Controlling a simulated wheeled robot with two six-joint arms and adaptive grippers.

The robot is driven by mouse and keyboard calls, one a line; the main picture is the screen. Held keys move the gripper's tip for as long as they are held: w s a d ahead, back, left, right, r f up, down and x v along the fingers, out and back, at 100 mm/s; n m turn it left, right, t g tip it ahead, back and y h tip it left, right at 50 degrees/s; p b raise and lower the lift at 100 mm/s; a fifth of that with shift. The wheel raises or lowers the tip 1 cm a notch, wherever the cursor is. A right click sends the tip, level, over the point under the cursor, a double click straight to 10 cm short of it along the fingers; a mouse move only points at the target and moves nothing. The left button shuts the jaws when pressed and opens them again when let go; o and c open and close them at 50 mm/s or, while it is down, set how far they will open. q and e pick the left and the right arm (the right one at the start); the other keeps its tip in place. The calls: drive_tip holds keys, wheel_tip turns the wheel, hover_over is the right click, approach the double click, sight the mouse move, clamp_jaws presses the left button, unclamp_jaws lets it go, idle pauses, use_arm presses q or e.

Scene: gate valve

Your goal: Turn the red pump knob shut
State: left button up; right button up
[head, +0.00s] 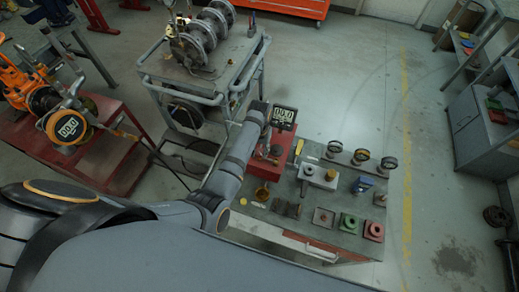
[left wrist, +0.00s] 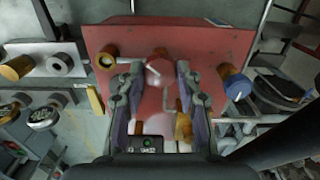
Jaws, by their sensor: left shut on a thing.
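The red pump knob (left wrist: 158,68) is a round red knob with a pale mark, on a red housing (left wrist: 215,42) in the left wrist view. My left gripper (left wrist: 160,76) has its two fingers on either side of this knob and is shut on it. In the head view my left arm reaches to the red pump box (head: 262,168) on the bench, and the left gripper (head: 268,135) is at its upper part. Its fingertips are too small there to make out. My right gripper is not in view.
A brass knob (left wrist: 107,60) and a blue knob (left wrist: 238,88) flank the left gripper.

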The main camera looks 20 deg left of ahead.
sight(259, 151)
use_arm(q)
drive_tip(key=shift+m, duration=1.6)
drive_tip(key=o, duration=1.1)
drive_tip(key=shift+o, duration=0.2)
drive_tip(key=shift+r, duration=0.1)
wheel_tip(259, 151, up, 12)
